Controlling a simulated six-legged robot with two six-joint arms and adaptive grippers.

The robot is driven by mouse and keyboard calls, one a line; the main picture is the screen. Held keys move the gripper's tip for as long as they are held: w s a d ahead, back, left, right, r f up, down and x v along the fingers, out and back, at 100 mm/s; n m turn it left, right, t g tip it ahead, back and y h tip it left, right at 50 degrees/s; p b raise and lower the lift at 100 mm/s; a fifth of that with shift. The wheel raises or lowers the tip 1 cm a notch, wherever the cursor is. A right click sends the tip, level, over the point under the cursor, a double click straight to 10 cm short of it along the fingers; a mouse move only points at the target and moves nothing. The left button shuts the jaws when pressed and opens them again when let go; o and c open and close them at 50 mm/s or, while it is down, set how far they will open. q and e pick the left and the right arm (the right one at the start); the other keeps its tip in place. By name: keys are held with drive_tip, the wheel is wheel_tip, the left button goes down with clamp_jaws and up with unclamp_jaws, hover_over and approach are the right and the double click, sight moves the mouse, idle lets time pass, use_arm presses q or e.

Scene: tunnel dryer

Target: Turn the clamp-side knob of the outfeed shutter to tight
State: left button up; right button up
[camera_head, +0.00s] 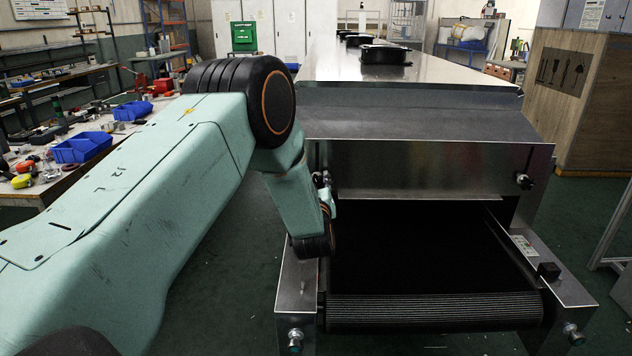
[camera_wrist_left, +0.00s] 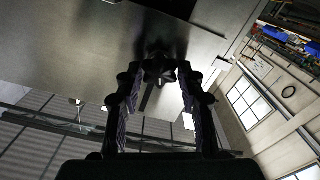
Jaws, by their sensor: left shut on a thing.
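The outfeed shutter (camera_head: 420,168) is a bare steel plate across the dryer's mouth, above the dark belt. A dark lobed knob (camera_wrist_left: 158,69) shows in the left wrist view between my fingertips, against the steel face. My left gripper (camera_head: 325,188) is at the shutter's left end in the head view, largely hidden by my own wrist. My left gripper also shows in the wrist view (camera_wrist_left: 160,84), with one finger on each side of the knob, shut on it. Another dark knob (camera_head: 524,181) sits free at the shutter's right end. My right gripper is not in view.
The belt (camera_head: 430,310) runs out below the shutter between two steel side rails. A small black block (camera_head: 549,271) sits on the right rail. A cluttered bench with blue bins (camera_head: 82,148) stands left, and a wooden crate (camera_head: 580,95) right.

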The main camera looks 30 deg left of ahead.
use_arm(q)
drive_tip(key=m+p, duration=0.2)
drive_tip(key=m, duration=0.3)
drive_tip(key=shift+w+d+r+m, duration=0.1)
drive_tip(key=shift+m, duration=0.2)
drive_tip(key=m+p, duration=0.2)
drive_tip(key=m, duration=0.3)
drive_tip(key=m+p, duration=0.2)
drive_tip(key=m, duration=0.3)
drive_tip(key=shift+d+m, duration=0.1)
drive_tip(key=shift+m, duration=0.3)
drive_tip(key=m, duration=0.2)
drive_tip(key=m+p, duration=0.1)
drive_tip(key=m, duration=0.2)
drive_tip(key=shift+w+f, duration=0.1)
drive_tip(key=shift+f, duration=0.1)
drive_tip(key=shift+m, duration=0.4)
drive_tip(key=o, duration=1.2)
drive_tip(key=shift+f, duration=0.1)
drive_tip(key=shift+c, duration=0.2)
